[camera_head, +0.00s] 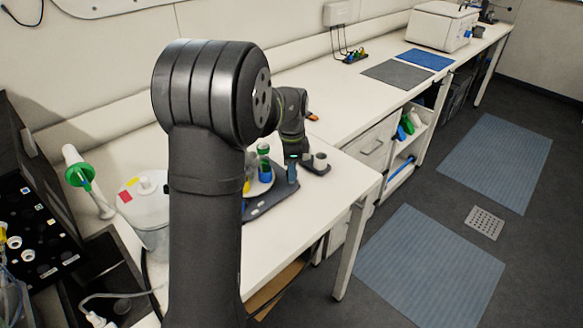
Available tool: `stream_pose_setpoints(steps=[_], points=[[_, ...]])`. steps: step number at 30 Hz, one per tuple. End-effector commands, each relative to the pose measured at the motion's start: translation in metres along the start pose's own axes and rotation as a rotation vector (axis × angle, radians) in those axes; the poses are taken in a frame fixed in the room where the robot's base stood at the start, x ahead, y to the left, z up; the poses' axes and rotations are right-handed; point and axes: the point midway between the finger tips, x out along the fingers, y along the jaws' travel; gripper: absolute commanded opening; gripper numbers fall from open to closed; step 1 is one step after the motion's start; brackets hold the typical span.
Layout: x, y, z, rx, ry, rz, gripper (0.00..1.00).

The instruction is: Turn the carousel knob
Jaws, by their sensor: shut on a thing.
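The carousel (259,188) shows as a pale round plate on the near bench, partly behind my arm. A green-and-blue vial (264,166) and a yellow piece (246,185) stand on it. My gripper (292,152) points down at the right side of the carousel, small and dark in this view. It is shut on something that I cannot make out. A blue piece (292,170) with a green top shows just below it. I cannot pick out the carousel's knob with certainty.
A dark tray (282,203) lies by the carousel. A pale cylinder (320,159) stands on a small dark base to the right. A clear lidded vessel (149,207) and a green-white piece (80,175) stand left. The bench beyond is mostly clear toward the grey mat (397,73).

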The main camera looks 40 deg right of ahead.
Motion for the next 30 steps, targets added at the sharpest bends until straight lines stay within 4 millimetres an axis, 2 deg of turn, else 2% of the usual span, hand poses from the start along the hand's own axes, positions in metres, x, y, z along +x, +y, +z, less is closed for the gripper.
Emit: stream_pose_setpoints(steps=[12,23,24,27,30], points=[[-0.0006,0.0,0.0,-0.246,0.0,0.0,0.07],[-0.0008,0.0,-0.0001,-0.278,0.0,-0.001,0.07],[-0.0008,0.0,0.0,-0.277,0.0,-0.001,0.32],[-0.0007,0.0,0.0,-0.277,0.0,-0.001,0.51],[-0.0006,0.0,-0.0001,-0.277,0.0,0.0,0.52]])
